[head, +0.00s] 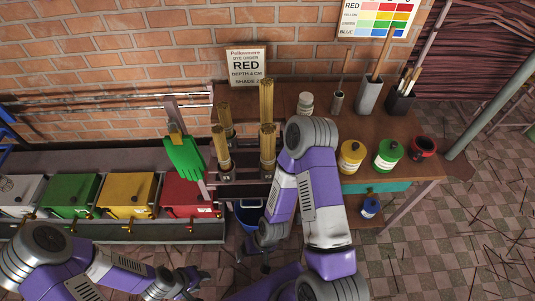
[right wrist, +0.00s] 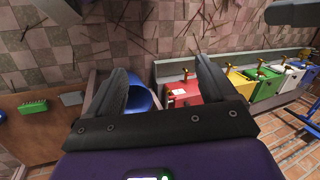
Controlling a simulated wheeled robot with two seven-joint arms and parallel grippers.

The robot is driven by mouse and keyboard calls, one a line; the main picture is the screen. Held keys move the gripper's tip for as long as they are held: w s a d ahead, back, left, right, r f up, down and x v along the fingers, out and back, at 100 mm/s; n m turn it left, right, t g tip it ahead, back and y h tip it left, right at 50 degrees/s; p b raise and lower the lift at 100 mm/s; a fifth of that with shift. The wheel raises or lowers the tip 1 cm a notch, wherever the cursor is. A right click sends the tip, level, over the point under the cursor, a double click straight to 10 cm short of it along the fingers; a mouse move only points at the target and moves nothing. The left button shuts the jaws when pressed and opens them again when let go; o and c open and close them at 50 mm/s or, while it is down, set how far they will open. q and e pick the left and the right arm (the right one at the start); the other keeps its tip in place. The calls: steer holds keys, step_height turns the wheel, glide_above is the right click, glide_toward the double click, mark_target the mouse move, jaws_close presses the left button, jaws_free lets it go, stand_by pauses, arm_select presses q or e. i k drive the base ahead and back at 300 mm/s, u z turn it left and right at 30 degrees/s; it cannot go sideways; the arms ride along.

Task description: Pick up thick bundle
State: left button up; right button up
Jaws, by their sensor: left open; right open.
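Several tan stick bundles stand upright in dark holders on the brown bench: back left (head: 226,117), front left (head: 221,146), back right (head: 266,100) and front right (head: 268,143). The two right bundles look taller and somewhat thicker than the left ones; I cannot tell for sure which is thickest. My right gripper (head: 256,262) is open and empty, low in front of the bench near the blue bucket (head: 250,214). In the right wrist view its fingers (right wrist: 165,88) are spread, and no bundle shows. My left gripper (head: 190,281) is open and empty at the bottom, apart from the bundles.
My right arm covers part of the bench beside the right bundles. A green glove (head: 185,156) hangs left of them. Red (head: 188,193), yellow (head: 128,194) and green (head: 72,194) tanks line the left. Yellow (head: 351,158) and green (head: 387,155) jars stand right.

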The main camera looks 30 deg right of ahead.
mark_target(268, 132)
steer(key=k, duration=1.3)
steer(key=z, duration=0.7)
steer(key=i, duration=1.25)
steer(key=u, duration=0.6)
